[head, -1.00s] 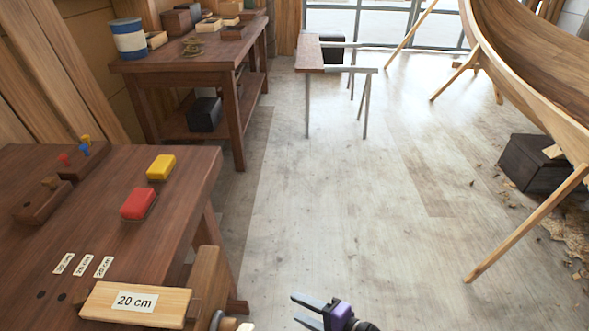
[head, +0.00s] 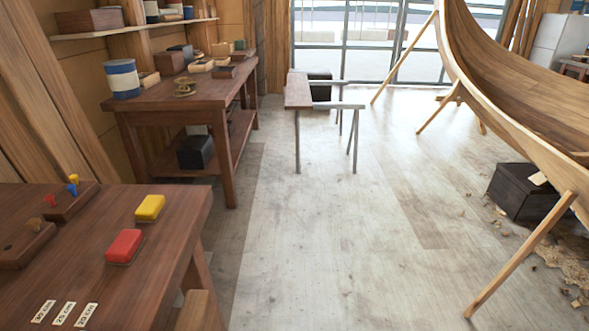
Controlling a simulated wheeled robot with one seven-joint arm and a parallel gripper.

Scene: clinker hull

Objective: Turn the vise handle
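The vise handle is not in view now. Only a small piece of the wooden vise jaw (head: 199,312) shows at the bottom edge, beside the front corner of the near workbench (head: 160,263). Three paper labels lie on that bench near its front; the rightmost one (head: 87,315) reads 20 cm. My gripper is out of the picture.
A red block (head: 124,246) and a yellow block (head: 150,208) lie on the near bench. A second bench (head: 185,95) stands behind it. A sawhorse stand (head: 298,93) is at the back. The hull (head: 520,110) and its slanted props fill the right. The floor (head: 340,240) between is clear.

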